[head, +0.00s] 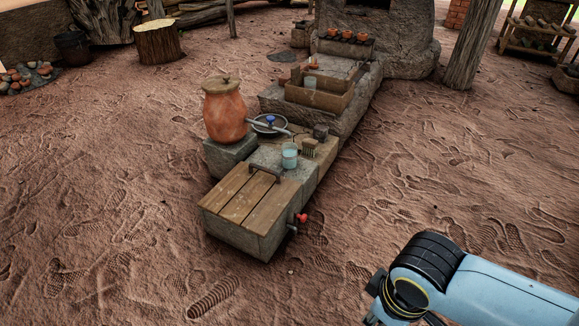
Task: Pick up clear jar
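A clear jar (289,155) with a pale bluish look stands upright on the grey stone block behind the wooden lid. My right arm comes in at the lower right, well apart from both. Its gripper is cut off by the bottom edge. My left gripper is out of view.
A plank lid (240,195) with a dark handle covers the front block, which has a red tap (301,218). An orange clay pot (224,110), a basin (268,126) and a brush (309,147) stand near the jar. Footprinted mud ground (420,180) lies open to the right.

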